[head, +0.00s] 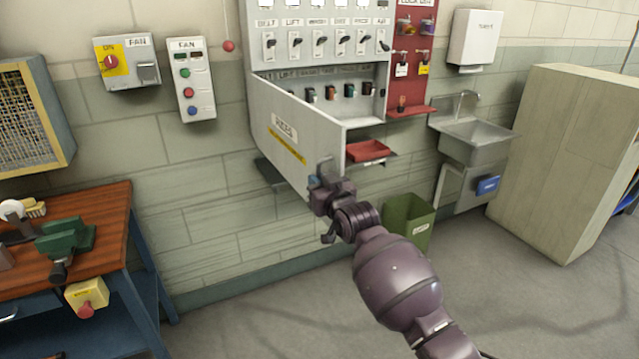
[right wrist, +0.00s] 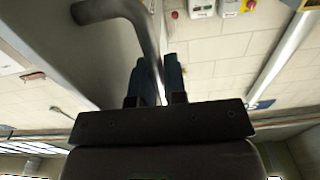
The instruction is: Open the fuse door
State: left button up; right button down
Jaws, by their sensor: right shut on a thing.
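The fuse door (head: 293,128) is a light grey panel with a "FUSES" label and a yellow strip. It stands swung out from the wall cabinet, hinged at its left side. Behind it the fuse compartment (head: 335,93) shows several fuses in a row. My right gripper (head: 320,182) is at the door's free edge, shut on the door handle (head: 325,168). In the right wrist view the grey bent handle (right wrist: 145,35) passes at the blue fingers (right wrist: 160,80), beside the door face. My left gripper is in neither view.
A red tray (head: 367,150) sits on a shelf below the cabinet. A green bin (head: 408,222) stands on the floor behind my right arm. A workbench (head: 75,235) is at the left, a sink (head: 475,138) and a tall beige cabinet (head: 560,150) at the right.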

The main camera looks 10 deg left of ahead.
jog(key=shift+r, duration=0.1)
jog(key=c, duration=1.5)
grip_release()
jog(key=shift+o, duration=0.2)
jog(key=shift+s, duration=0.1)
jog(key=v, duration=1)
jog(key=shift+s+d, duration=0.15)
jog(key=shift+s, duration=0.1)
